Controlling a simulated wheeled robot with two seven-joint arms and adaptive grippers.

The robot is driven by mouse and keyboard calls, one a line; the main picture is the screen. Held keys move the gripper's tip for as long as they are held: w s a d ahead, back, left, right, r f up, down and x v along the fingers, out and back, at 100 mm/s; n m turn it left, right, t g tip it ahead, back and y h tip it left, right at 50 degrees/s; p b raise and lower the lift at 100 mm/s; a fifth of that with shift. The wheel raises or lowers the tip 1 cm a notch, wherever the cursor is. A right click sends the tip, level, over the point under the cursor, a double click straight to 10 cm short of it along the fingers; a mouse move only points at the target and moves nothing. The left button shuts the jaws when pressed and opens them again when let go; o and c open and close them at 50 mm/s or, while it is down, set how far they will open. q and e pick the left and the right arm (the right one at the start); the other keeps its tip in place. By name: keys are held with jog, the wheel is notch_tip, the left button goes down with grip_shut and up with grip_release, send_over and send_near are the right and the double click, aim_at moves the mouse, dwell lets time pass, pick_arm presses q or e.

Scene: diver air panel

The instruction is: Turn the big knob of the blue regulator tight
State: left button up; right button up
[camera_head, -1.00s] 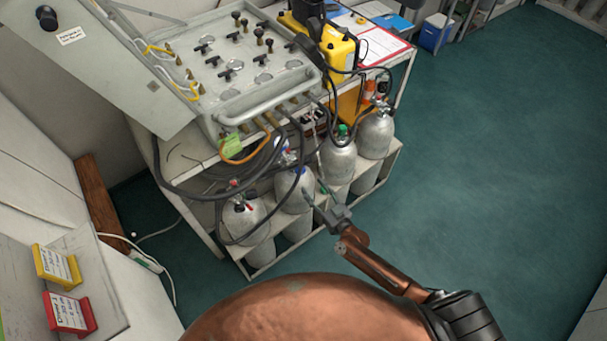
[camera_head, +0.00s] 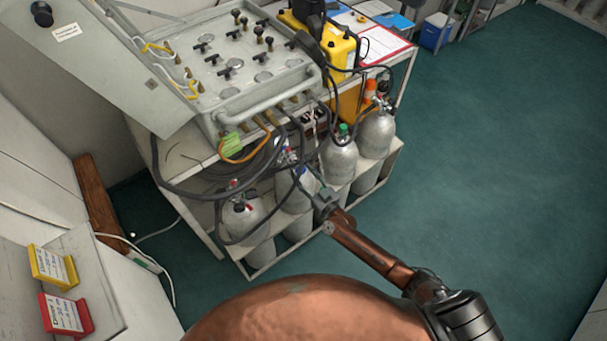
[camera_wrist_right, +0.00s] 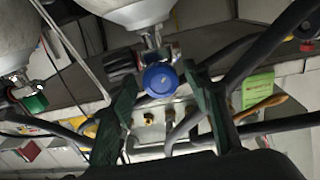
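The blue regulator's big round knob (camera_wrist_right: 160,80) faces the right wrist camera, at the valve of a grey cylinder (camera_wrist_right: 125,8). In the head view that cylinder (camera_head: 293,192) stands in the rack, with a bit of blue (camera_head: 281,143) at its top, partly hidden by hoses. My right gripper (camera_wrist_right: 161,72) is open, its two dark green fingers on either side of the blue knob with visible gaps. In the head view the right gripper (camera_head: 306,178) is in front of this cylinder. I cannot tell how deep the knob sits between the fingers. My left gripper is not in view.
Other cylinders stand close by: one with a red knob (camera_head: 246,215), one with a green knob (camera_head: 340,160) and another at the right (camera_head: 376,135). Black hoses (camera_head: 190,193) loop around the cylinder tops below the air panel (camera_head: 240,65). Floor at right (camera_head: 480,190) is clear.

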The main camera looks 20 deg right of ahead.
jog(key=c, duration=1)
jog(key=shift+o, duration=0.2)
jog(key=shift+m, duration=0.3)
jog(key=m, duration=0.4)
jog(key=shift+b, duration=0.3)
jog(key=shift+a+m, duration=0.1)
jog(key=shift+m, duration=1.4)
jog(key=o, duration=1.1)
